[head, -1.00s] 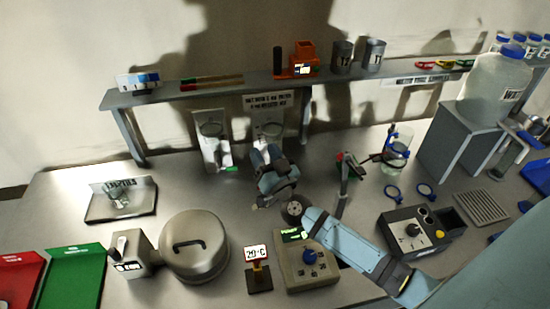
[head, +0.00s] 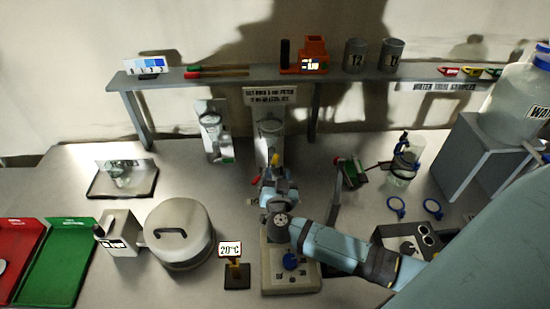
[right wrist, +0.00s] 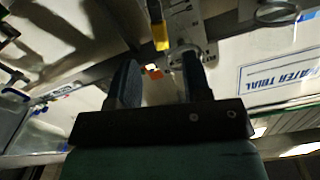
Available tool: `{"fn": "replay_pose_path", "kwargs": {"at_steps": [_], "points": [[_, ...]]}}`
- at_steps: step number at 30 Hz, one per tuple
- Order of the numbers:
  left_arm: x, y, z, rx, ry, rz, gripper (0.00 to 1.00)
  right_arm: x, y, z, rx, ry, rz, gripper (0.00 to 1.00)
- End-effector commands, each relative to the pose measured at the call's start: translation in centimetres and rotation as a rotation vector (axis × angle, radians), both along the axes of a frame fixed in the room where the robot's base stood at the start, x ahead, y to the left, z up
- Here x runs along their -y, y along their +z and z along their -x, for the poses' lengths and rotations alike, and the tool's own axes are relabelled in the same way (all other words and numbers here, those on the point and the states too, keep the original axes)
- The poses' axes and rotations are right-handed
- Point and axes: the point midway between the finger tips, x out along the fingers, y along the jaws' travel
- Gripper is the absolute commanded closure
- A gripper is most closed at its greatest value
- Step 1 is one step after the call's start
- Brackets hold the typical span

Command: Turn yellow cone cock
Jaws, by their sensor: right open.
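The yellow cone cock (head: 275,159) shows as a small yellow piece on the lower part of the right glass apparatus, in front of its upright grey panel (head: 262,137). It also shows in the right wrist view (right wrist: 160,36), beyond the fingertips and roughly between them in the picture. My right gripper (head: 268,184) is just below the cock in the head view. In the right wrist view its two fingers (right wrist: 160,78) are apart with nothing held between them. Contact with the cock does not show. My left gripper is not in view.
A red piece (head: 254,182) is close to my right gripper. A similar glass apparatus (head: 213,130) stands to the left. My right arm partly covers a control box (head: 290,278). A stand with a red knob (head: 336,165) is to the right. The shelf (head: 225,77) runs behind.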

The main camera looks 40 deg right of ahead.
Motion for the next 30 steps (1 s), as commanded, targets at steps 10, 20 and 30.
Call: {"fn": "replay_pose_path", "kwargs": {"at_steps": [10,20,30], "points": [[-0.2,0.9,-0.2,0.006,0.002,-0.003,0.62,2.8,0.3,-4.6,0.003,0.001,0.003,0.55],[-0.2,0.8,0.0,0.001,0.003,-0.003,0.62,3.6,0.1,-5.9,0.001,0.002,0.001,0.55],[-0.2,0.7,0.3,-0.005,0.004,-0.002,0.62,3.6,0.1,-5.9,0.002,0.001,0.001,1.0]]}}
